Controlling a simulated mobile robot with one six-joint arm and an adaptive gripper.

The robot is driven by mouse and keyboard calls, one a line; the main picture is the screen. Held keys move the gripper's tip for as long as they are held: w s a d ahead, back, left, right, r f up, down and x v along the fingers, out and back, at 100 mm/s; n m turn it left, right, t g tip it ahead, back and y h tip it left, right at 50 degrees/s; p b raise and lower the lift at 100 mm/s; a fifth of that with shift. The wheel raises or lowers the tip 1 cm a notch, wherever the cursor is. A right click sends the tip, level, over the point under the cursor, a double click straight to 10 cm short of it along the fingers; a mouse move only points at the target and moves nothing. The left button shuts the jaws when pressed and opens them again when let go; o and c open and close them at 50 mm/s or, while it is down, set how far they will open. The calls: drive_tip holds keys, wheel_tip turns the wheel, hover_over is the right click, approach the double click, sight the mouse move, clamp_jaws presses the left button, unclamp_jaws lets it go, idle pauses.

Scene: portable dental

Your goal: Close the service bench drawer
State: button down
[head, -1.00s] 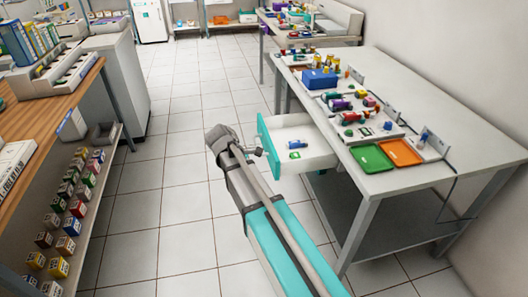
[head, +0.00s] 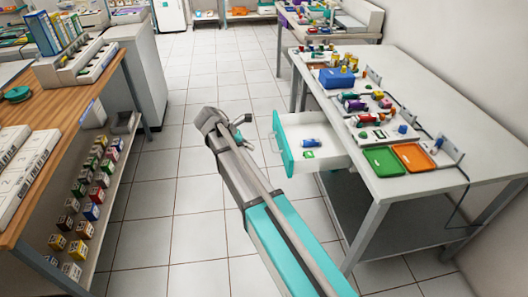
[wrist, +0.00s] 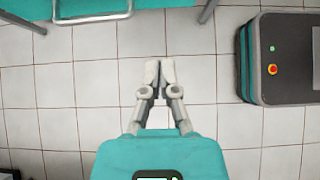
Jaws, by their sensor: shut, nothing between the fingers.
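The service bench drawer (head: 312,133) is pulled out from the left side of the grey bench (head: 440,165). Its front (head: 283,146) is teal and its tray is white. A blue item (head: 310,142) and a small green item (head: 309,154) lie in it. The drawer's teal front and handle bar also show at the top left of the wrist view (wrist: 92,18). My gripper (wrist: 161,64) is shut and empty, pointing down over the tiled floor. It is outside the drawer, apart from the handle. In the head view my arm's end is just left of the drawer front.
On the bench top are a blue bin (head: 337,78), a green tray (head: 384,161), an orange tray (head: 413,157) and several small parts. A wooden-topped counter (head: 78,103) with boxed goods below stands at left. The tiled floor (head: 170,200) between is clear.

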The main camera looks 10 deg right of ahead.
sight(285, 161)
drive_tip(key=b+x, duration=0.2)
drive_tip(key=x, duration=0.2)
drive_tip(key=d+r+b+x, duration=0.1)
drive_tip(key=b+x, duration=0.1)
drive_tip(key=x, duration=0.1)
drive_tip(key=b+x, duration=0.2)
drive_tip(key=x, duration=0.2)
drive_tip(key=shift+d+b, duration=0.4)
drive_tip(key=shift+d, duration=0.65)
drive_tip(key=shift+f, duration=0.1)
